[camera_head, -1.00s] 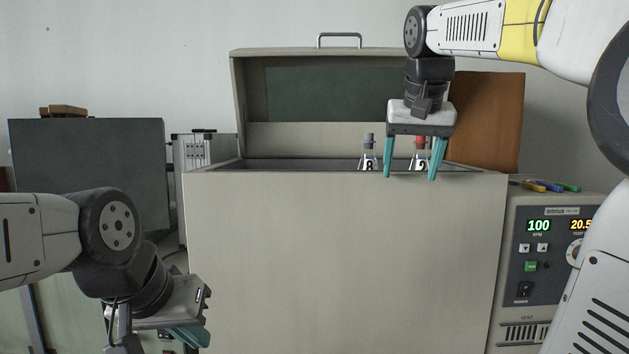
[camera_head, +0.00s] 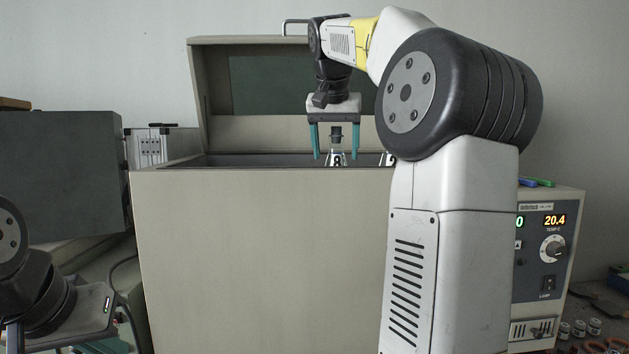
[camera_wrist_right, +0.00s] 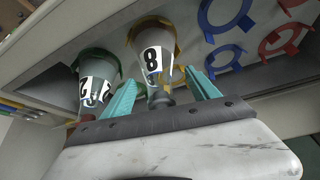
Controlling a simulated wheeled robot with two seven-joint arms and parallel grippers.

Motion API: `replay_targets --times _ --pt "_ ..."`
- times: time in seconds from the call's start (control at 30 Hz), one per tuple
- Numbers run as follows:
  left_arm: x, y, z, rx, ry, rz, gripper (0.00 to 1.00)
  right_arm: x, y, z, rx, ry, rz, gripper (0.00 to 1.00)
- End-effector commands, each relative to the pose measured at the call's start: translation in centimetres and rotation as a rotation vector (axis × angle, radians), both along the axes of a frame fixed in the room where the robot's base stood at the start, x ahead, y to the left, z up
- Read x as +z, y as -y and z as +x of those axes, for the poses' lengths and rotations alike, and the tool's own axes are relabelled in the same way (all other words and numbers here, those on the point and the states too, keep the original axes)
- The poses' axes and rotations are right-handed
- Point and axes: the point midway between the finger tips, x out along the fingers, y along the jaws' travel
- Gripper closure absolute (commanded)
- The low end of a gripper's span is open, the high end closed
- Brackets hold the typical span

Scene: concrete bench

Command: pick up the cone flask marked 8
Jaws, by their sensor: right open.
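The cone flask marked 8 (camera_head: 337,158) stands inside the open-lidded box, its grey stopper (camera_head: 337,133) up and its lower part hidden by the front wall. In the right wrist view flask 8 (camera_wrist_right: 154,56) stands in a yellow ring, its neck and stopper between the teal fingers. My right gripper (camera_head: 336,157) is open and points down, one finger on each side of the flask; it also shows in the wrist view (camera_wrist_right: 160,82). My left gripper (camera_head: 98,346) is low at the bottom left, cut off by the frame edge.
The grey box (camera_head: 250,260) has a raised front wall and a lid (camera_head: 215,100) tilted back. A second labelled flask (camera_wrist_right: 97,78) stands beside flask 8 in a green ring. Blue rings (camera_wrist_right: 225,15) and red rings (camera_wrist_right: 284,40) look empty. A control panel (camera_head: 545,245) is at right.

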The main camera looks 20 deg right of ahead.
Motion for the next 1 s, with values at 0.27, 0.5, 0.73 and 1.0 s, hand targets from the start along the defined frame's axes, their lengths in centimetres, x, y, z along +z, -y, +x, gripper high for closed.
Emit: replay_targets --times 0.27,0.5,0.73,1.0 --pt "0.00 0.00 0.00 0.000 0.000 0.000 1.00 -0.96 0.28 0.48 0.000 0.001 0.001 0.31" --pt "0.00 0.00 0.00 0.000 0.000 0.000 1.00 -0.94 0.27 0.46 0.000 0.001 0.000 0.62" --pt "0.00 0.00 0.00 0.000 0.000 0.000 1.00 -0.93 0.26 0.46 0.000 0.001 0.000 1.00" --pt "0.00 0.00 0.00 0.000 0.000 0.000 1.00 -0.86 0.26 0.46 0.001 0.003 0.000 1.00"
